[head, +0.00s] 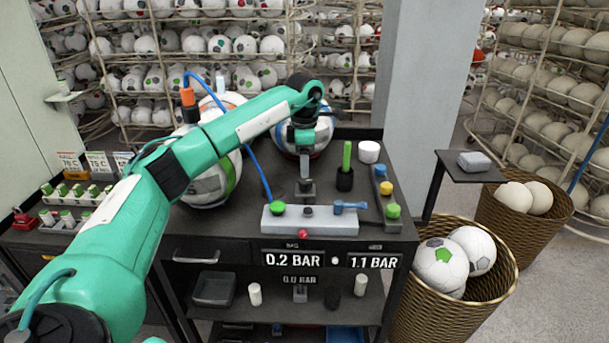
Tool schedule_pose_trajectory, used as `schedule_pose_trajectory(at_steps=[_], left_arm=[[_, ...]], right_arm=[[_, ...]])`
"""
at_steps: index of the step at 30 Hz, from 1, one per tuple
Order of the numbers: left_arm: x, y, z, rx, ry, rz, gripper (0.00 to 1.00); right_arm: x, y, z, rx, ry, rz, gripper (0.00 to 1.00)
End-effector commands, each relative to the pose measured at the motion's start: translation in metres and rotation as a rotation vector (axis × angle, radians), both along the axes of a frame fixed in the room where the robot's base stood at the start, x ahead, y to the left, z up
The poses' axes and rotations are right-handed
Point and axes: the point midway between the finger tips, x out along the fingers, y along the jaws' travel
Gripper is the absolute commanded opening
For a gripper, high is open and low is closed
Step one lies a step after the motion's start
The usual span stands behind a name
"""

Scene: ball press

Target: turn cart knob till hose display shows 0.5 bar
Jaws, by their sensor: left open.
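The black cart (235,225) carries a pale grey control block (330,227) on its top. On the block are a green knob (278,208), a small dark knob (308,211) and a blue lever (350,207); a red button (303,234) is on its front. The left display (293,259) reads 0.2 BAR; the right display (373,262) reads 1.1 BAR under a label too small to read. A dim line below reads 0.0 BAR. My left gripper (305,188) is open and points down just behind the block; whether it touches anything is unclear. My right gripper is out of view.
A blue hose (258,170) runs to the block. Balls (208,180) stand behind and left of it. A green stick in a black cup (346,168), a white cylinder (369,152) and coloured buttons (386,188) are at right. A ball basket (450,310) stands beside the cart.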

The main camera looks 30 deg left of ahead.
Motion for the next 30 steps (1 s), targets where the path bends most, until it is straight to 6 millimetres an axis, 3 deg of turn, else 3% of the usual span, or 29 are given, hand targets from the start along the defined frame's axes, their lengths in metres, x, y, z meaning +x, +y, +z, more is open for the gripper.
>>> schedule_pose_trajectory(at_steps=[3,9,21,22,28,30], left_arm=[[-0.001,0.0,-0.023,-0.001,0.003,0.0,0.57],[0.0,0.0,-0.049,-0.001,0.001,0.0,0.57],[0.0,0.0,-0.058,-0.002,-0.001,0.0,0.57],[0.0,0.0,-0.058,-0.002,-0.001,0.0,0.56],[0.0,0.0,-0.058,-0.002,-0.001,0.0,0.16],[0.0,0.0,-0.058,-0.002,-0.001,0.0,0.13]], right_arm=[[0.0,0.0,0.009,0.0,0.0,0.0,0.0],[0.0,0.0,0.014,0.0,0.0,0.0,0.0],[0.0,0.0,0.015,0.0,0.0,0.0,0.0],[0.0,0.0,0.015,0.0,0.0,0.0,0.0],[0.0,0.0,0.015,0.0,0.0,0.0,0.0],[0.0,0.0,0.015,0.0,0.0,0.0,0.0]])
